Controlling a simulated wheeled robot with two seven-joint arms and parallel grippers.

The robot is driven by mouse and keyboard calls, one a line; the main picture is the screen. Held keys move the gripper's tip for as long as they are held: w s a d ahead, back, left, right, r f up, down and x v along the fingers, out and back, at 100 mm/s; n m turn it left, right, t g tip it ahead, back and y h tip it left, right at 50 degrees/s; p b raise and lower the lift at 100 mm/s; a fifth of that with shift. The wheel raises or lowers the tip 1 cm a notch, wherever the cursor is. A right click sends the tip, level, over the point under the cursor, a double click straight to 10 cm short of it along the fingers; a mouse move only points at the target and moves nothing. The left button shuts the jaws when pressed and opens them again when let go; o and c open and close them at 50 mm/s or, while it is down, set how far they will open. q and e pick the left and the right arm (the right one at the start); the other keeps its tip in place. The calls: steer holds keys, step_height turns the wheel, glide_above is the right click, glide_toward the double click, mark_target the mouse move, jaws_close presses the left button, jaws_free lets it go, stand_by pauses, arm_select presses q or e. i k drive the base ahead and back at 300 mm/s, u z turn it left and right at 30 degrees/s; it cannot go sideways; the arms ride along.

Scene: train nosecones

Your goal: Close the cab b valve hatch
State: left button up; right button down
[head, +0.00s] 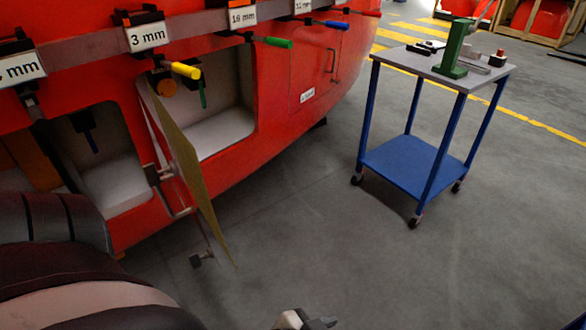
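An open hatch panel (195,175) stands out from the red nosecone, seen nearly edge-on, with its olive face turned right. Its edge against the body is up by the openings, and its lower corner hangs over the floor. Dark fittings (197,260) and thin rods show on its left side. I cannot read any label naming it cab b. The valve hatch opening (225,125) to its right is pale inside. A small pale and dark part at the bottom edge looks like my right gripper (305,320), cut off by the frame. My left gripper is not seen.
The red nosecone (285,95) fills the upper left, with a tool rail above marked in mm and another opening (115,185) at left. A closed hatch (318,65) is further right. A blue trolley (410,165) stands right. The grey floor between is clear.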

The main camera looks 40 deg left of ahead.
mark_target(178, 148)
steer(key=z, duration=0.5)
steer(key=k, duration=0.6)
steer(key=u, duration=2.2)
